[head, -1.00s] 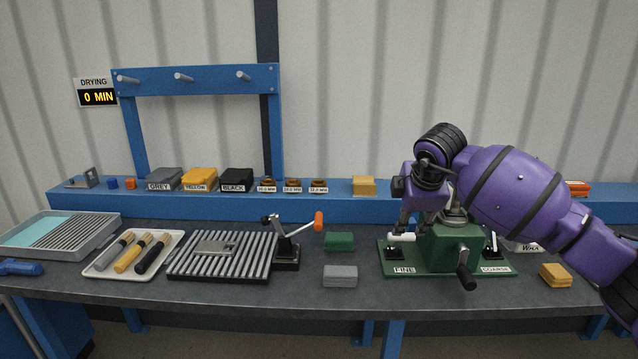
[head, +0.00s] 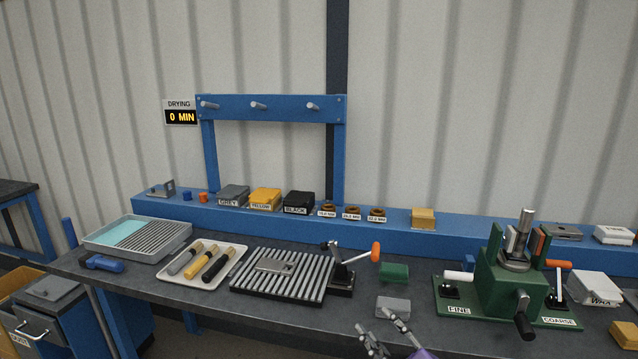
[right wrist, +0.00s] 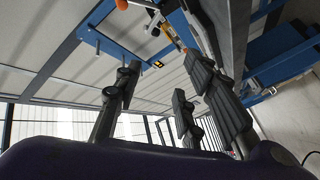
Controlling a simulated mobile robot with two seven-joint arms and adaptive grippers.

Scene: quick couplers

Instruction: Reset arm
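My right gripper (head: 380,326) is low at the bottom edge of the head view, in front of the bench. Its dark grey fingers are spread apart with nothing between them. The same open fingers show in the right wrist view (right wrist: 160,88), with only background between them. Only a small piece of the purple right arm shows in the head view. My left gripper is in neither view.
The green press (head: 508,275) with FINE and COARSE labels stands at the right of the bench. A grey block (head: 393,307) and green block (head: 394,272) lie near the gripper. Left are a slatted plate (head: 282,285), a tool tray (head: 205,280) and a blue rack (head: 270,108).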

